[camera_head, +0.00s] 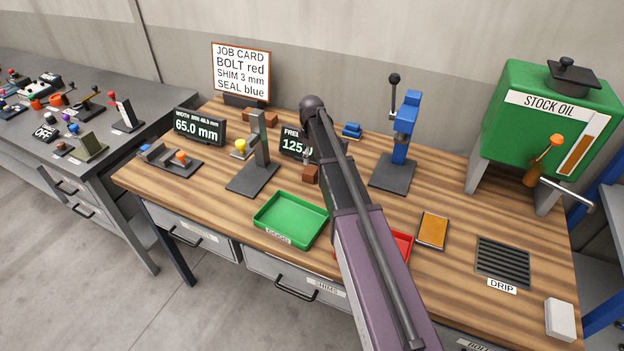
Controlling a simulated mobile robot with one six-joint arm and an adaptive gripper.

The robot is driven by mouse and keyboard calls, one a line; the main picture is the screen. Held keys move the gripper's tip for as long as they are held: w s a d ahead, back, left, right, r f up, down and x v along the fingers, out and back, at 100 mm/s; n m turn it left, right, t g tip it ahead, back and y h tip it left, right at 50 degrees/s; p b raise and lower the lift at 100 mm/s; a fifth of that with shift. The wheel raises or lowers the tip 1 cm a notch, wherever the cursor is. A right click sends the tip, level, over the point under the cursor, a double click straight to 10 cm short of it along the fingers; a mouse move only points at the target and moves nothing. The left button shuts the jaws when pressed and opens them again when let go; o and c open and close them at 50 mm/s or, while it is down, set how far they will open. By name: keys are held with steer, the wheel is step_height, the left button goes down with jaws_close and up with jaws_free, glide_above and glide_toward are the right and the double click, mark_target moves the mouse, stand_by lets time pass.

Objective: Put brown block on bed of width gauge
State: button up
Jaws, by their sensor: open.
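One brown block (310,174) is near the bench middle, just left of my arm. Two more brown blocks lie at the back, one by the job card (243,114) and one to its right (270,119). My gripper (308,158) shows only as a small dark part over the middle block, mostly hidden by my arm. I see no clear grip on it.
A stand with a yellow knob (258,160) is between the width gauge and the middle block. A green tray (290,219) lies in front, with a red tray (403,244) partly behind my arm. A blue press (402,140) and a green oil tank (545,110) are to the right.

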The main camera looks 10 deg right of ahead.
mark_target(311, 170)
steer(key=shift+f+b, duration=1.4)
steer(key=shift+f, duration=0.3)
steer(key=shift+w+a+f+b, duration=0.1)
steer(key=shift+a+f+b, duration=0.05)
steer(key=shift+f+b, duration=2.45)
steer(key=c, duration=1.1)
steer(key=shift+r, duration=0.2)
step_height(311, 170, up, 10)
steer(key=p, duration=1)
steer(key=shift+f, duration=0.15)
